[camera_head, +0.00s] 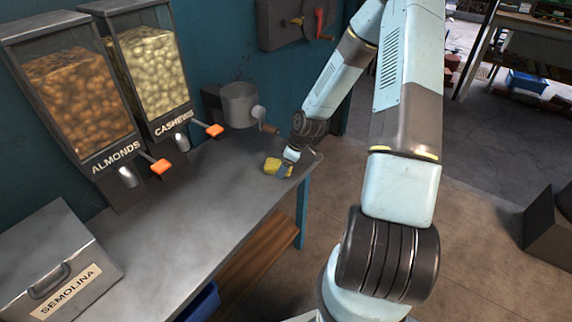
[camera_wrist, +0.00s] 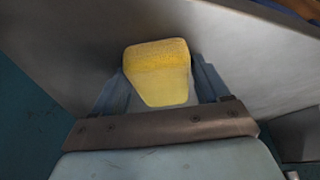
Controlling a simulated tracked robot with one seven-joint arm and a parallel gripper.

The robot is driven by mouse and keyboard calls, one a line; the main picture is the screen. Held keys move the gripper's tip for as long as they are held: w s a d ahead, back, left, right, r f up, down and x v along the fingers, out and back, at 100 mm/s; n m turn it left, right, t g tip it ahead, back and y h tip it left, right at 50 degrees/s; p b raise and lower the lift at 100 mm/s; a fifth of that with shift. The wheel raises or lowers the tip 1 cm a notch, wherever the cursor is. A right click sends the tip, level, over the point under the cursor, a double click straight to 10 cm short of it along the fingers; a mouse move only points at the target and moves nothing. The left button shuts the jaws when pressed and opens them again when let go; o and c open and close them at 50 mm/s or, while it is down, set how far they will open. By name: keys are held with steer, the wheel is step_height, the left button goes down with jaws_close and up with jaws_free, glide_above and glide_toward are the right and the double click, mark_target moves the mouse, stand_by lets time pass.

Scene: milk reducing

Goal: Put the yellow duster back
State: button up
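The yellow duster (camera_head: 275,165) is at the right end of the grey metal counter, at my gripper (camera_head: 286,170). In the wrist view the yellow duster (camera_wrist: 158,68) sits between the two blue-grey fingers of my gripper (camera_wrist: 160,84), one on each side. The fingers appear close against its sides, but a thin gap or shadow near them makes firm contact hard to judge. Whether the duster rests on the counter or is just above it cannot be told.
The grey counter (camera_head: 180,220) has free room in its middle. Dispensers of almonds (camera_head: 80,95) and cashews (camera_head: 152,70) stand behind, with orange levers. A semolina box (camera_head: 55,265) is at front left. A grey cranked canister (camera_head: 240,104) is just behind my gripper.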

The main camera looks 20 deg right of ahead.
steer(key=o, duration=0.3)
steer(key=shift+d, duration=0.1)
steer(key=shift+o, duration=0.2)
steer(key=shift+r, duration=0.15)
steer(key=s+d+r+m+h, duration=0.2)
steer(key=s+r, duration=0.2)
steer(key=r, duration=0.8)
steer(key=s+d+r+m+h, duration=0.15)
steer(key=s+r, duration=0.25)
steer(key=r, duration=0.7)
steer(key=s+a+r+m+t, duration=0.3)
steer(key=s+r+m, duration=0.5)
steer(key=s+r, duration=1.2)
steer(key=shift+s+a+r, duration=0.15)
steer(key=shift+a+r, duration=0.3)
